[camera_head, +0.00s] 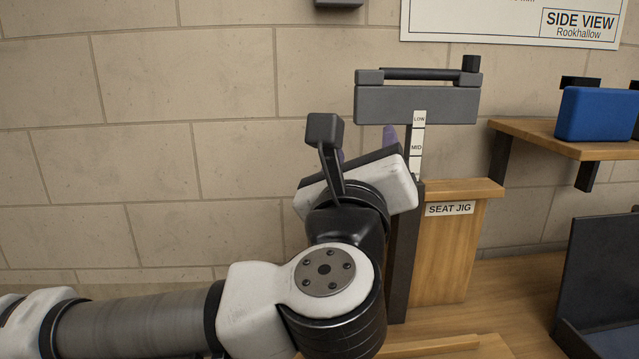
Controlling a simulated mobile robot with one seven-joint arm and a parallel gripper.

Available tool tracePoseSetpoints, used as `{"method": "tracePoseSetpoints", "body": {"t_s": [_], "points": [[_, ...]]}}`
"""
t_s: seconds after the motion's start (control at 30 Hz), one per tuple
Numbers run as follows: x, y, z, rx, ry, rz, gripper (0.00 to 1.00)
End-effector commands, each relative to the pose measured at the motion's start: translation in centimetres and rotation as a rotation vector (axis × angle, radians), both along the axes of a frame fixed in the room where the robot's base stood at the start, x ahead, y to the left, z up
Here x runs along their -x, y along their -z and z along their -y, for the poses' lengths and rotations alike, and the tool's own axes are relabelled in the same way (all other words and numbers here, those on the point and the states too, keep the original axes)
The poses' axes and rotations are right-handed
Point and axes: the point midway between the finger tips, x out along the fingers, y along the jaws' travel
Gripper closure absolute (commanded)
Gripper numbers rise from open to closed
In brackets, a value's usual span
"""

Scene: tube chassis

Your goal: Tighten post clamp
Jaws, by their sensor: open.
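The seat jig (455,240) is a wooden block labelled SEAT JIG, with a dark upright post (404,260) at its left side. A white scale strip (417,148) reading LOW and MID runs up the post. A wide grey head (416,105) sits at the top, with a dark bar (420,74) along it and a knob (471,63) at its right end. I cannot tell which part is the clamp. My gripper (366,147) is open, just left of the strip and below the head. Two purple finger parts show behind its white body, which hides their grip area and part of the post.
A wooden shelf (600,148) with a blue box (594,114) stands at the right. A dark upright panel (600,270) rises from the wooden bench (500,290) at the lower right. A stone-block wall (140,110) is behind. The left side by the wall looks clear above my arm.

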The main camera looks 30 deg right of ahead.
Motion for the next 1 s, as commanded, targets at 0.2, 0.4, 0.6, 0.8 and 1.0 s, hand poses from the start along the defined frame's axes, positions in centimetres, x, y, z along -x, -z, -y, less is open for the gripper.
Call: {"method": "tracePoseSetpoints", "body": {"t_s": [0.2,0.4,0.6,0.8,1.0], "points": [[-3.1,8.1,0.5,-0.412,-0.267,0.065,0.45],[-4.2,9.7,-0.1,-0.523,-0.345,0.083,0.45],[-5.0,9.1,0.2,-0.524,-0.348,0.081,0.45],[-6.0,9.0,0.8,-0.522,-0.345,0.079,0.45],[-8.1,9.2,1.8,-0.521,-0.343,0.078,0.45]]}}
